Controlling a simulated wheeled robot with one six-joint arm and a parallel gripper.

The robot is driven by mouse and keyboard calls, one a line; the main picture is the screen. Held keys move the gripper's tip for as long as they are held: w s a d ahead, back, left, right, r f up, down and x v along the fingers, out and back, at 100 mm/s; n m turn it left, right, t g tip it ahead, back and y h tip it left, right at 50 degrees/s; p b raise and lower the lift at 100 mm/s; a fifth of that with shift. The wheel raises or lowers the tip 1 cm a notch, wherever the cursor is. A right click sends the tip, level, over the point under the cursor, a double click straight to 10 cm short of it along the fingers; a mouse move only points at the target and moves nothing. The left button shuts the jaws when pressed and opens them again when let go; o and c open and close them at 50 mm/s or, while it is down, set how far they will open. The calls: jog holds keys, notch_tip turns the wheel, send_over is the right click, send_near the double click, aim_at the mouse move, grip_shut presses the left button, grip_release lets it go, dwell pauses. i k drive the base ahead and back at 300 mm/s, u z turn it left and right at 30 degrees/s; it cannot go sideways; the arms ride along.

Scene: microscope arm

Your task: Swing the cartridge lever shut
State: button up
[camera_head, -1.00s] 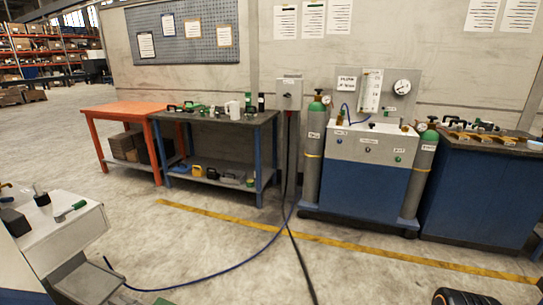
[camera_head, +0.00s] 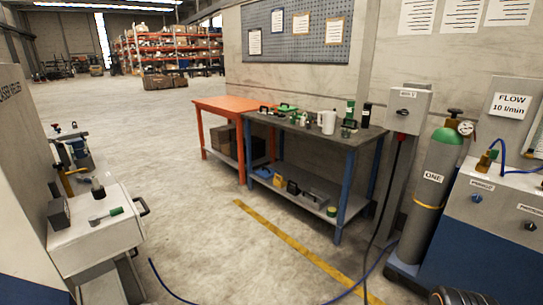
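Whether the lever stands open or shut is too small to tell. My gripper is not in view. Only a dark ribbed part of my own body shows at the bottom right edge.
A dark workbench (camera_head: 352,140) with tools and an orange table (camera_head: 205,103) stand in the middle. A green-topped gas cylinder (camera_head: 432,180) and a flow panel stand at the right. A blue hose (camera_head: 170,293) crosses the floor. Open floor lies between cabinet and workbench.

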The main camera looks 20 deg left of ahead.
aim_at(56, 141)
jog(key=u, duration=1.05)
jog(key=i, duration=1.1)
jog(key=u, duration=1.3)
jog(key=i, duration=0.5)
jog(key=u, duration=0.15)
